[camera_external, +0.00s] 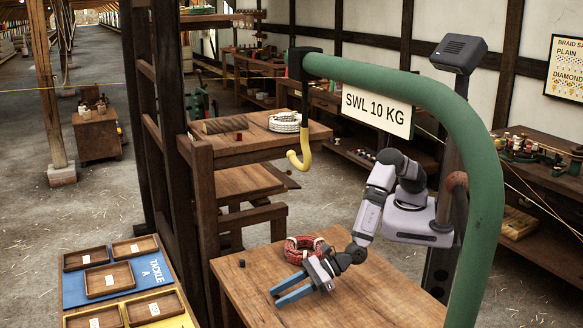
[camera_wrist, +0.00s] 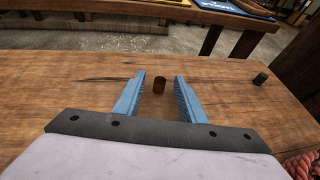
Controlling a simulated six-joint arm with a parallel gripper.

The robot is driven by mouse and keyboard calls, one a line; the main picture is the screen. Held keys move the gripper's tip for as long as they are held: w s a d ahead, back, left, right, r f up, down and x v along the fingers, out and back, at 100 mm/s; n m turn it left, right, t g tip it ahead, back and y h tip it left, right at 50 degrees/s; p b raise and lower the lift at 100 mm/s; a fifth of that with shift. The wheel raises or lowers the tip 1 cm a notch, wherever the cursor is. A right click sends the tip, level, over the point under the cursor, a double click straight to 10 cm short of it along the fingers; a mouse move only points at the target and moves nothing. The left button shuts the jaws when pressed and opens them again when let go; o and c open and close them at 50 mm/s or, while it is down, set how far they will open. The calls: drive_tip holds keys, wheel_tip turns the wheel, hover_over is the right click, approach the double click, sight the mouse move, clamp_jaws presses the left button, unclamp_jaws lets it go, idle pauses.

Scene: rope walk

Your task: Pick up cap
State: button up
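My gripper (camera_wrist: 159,76) is open, its two blue fingers apart with nothing held. A small reddish-brown cylinder (camera_wrist: 159,86), possibly the cap, shows in the gap between the fingers near their tips. It appears apart from both; its height relative to them is hard to tell. A small dark cylinder (camera_wrist: 260,79) stands on the table to the right in the wrist view; it also shows in the external view (camera_external: 242,263), left of my gripper (camera_external: 275,296). Neither cylinder is clearly marked as the cap. I cannot make out the brown cylinder in the external view.
A red rope coil (camera_external: 302,250) lies on the wooden table (camera_external: 360,300) beside my gripper. A yellow-tipped hook (camera_external: 300,157) hangs from a green post above. The tackle board (camera_external: 75,291) with wooden trays is off to the left. The table around the brown cylinder is mostly clear.

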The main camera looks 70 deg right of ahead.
drive_tip(key=shift+c, duration=0.6)
clamp_jaws()
drive_tip(key=shift+r, duration=0.1)
wheel_tip(320, 180, up, 10)
